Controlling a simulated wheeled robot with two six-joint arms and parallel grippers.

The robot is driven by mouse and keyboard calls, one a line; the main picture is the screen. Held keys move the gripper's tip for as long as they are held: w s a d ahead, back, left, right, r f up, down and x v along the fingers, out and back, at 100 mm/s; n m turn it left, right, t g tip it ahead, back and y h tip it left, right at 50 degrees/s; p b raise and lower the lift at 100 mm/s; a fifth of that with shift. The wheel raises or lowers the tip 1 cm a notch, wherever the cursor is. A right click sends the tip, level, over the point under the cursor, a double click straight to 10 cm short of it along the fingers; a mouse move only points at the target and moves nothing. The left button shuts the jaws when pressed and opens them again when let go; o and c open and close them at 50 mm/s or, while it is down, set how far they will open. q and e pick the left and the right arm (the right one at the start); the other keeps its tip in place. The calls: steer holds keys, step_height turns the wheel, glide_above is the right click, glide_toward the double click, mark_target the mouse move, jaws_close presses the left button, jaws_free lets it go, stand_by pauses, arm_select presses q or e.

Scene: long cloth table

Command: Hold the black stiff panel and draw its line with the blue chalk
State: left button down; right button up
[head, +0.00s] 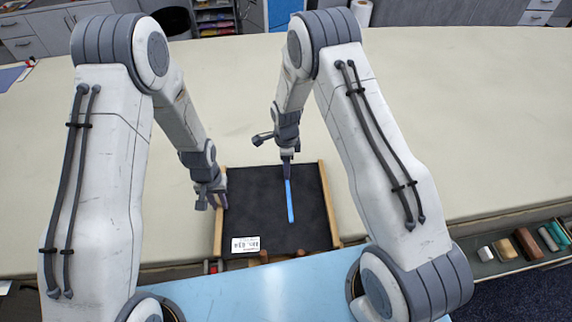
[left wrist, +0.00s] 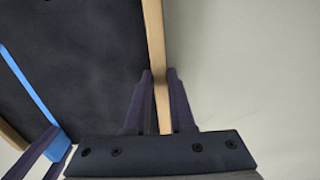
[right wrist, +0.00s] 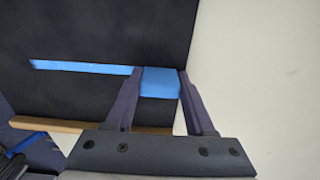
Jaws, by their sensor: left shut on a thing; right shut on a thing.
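The black stiff panel (head: 258,205) lies on the cloth table with wooden strips along its left and right sides and a white label near its front edge. My left gripper (head: 212,197) is shut on the left wooden strip, which shows between its fingers in the left wrist view (left wrist: 160,85). My right gripper (head: 287,172) is shut on the blue chalk (right wrist: 160,82), near the panel's far edge. A straight blue line (head: 291,205) runs on the panel from the chalk toward the front. The chalk is mostly hidden in the head view.
The cloth table (head: 240,110) is clear beyond the panel. A tray (head: 500,266) with several small coloured blocks lies along the front edge at right. Papers (head: 14,76) lie at the far left. Drawers and shelves stand behind the table.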

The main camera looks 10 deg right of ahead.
mark_target(287, 182)
steer(key=shift+s, duration=0.1)
steer(key=shift+s+a+r, duration=0.1)
steer(key=shift+s+a, duration=0.05)
steer(key=shift+s, duration=0.8)
steer(key=shift+s+a, duration=0.1)
steer(key=shift+s, duration=0.8)
steer(key=shift+w, duration=0.15)
steer(key=shift+w, duration=0.9)
steer(key=shift+w, duration=0.1)
steer(key=shift+w+d, duration=0.25)
steer(key=shift+w, duration=0.6)
